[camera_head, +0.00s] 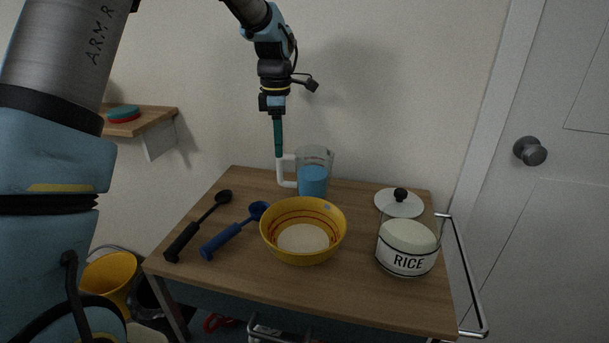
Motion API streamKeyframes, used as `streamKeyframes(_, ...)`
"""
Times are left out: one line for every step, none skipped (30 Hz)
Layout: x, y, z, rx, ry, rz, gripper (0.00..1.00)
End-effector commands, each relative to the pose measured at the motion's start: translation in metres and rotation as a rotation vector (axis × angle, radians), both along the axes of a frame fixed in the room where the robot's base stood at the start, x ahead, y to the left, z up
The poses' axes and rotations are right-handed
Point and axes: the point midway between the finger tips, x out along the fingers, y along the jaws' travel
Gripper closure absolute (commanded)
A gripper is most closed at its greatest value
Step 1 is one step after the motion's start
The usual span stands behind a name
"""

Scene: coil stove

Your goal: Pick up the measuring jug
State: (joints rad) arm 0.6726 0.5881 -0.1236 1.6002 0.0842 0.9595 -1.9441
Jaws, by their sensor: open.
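The measuring jug (313,174) stands upright at the back of the wooden cart top. It is clear with blue in its lower part, and its white handle (285,171) faces left. My gripper (279,152) points down from above at the jug's left side, with its teal fingers just above or beside the handle. The jaws are open. The fingers overlap in this view, so I cannot tell whether they touch or straddle the handle.
A yellow bowl (267,238) stands in front of the jug. Black (199,226) and blue (235,231) scoops lie at left. A rice jar (406,262) and a lid (399,204) are at right. A wall (400,90) rises behind the cart (350,290).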

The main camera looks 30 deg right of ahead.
Motion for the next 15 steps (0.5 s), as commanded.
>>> streamKeyframes(0.000, 0.000, -0.005, 0.001, 0.003, 0.000, 0.43)
streamKeyframes(0.000, 0.000, -0.007, 0.001, 0.002, 0.000, 0.43)
streamKeyframes(0.000, 0.000, -0.010, 0.000, 0.001, 0.001, 0.43)
streamKeyframes(0.000, 0.000, -0.011, 0.000, 0.001, 0.000, 0.43)
streamKeyframes(0.000, 0.000, -0.013, 0.000, 0.001, 0.000, 0.43)
streamKeyframes(-0.001, 0.001, -0.015, 0.001, 0.002, 0.001, 0.43)
streamKeyframes(-0.001, 0.001, -0.018, 0.001, 0.002, 0.000, 0.43)
streamKeyframes(-0.001, 0.001, -0.021, 0.002, 0.004, 0.000, 0.43)
streamKeyframes(-0.001, 0.001, -0.027, 0.002, 0.005, -0.001, 0.43)
streamKeyframes(-0.001, 0.001, -0.031, 0.002, 0.004, 0.000, 0.43)
streamKeyframes(-0.001, 0.001, -0.036, 0.002, 0.005, 0.000, 0.43)
streamKeyframes(-0.001, 0.001, -0.042, 0.002, 0.004, 0.000, 0.43)
streamKeyframes(-0.001, 0.001, -0.047, 0.002, 0.004, 0.000, 0.43)
streamKeyframes(-0.001, 0.000, -0.051, 0.002, 0.004, -0.001, 0.43)
streamKeyframes(-0.001, 0.000, -0.056, 0.001, 0.003, -0.001, 0.43)
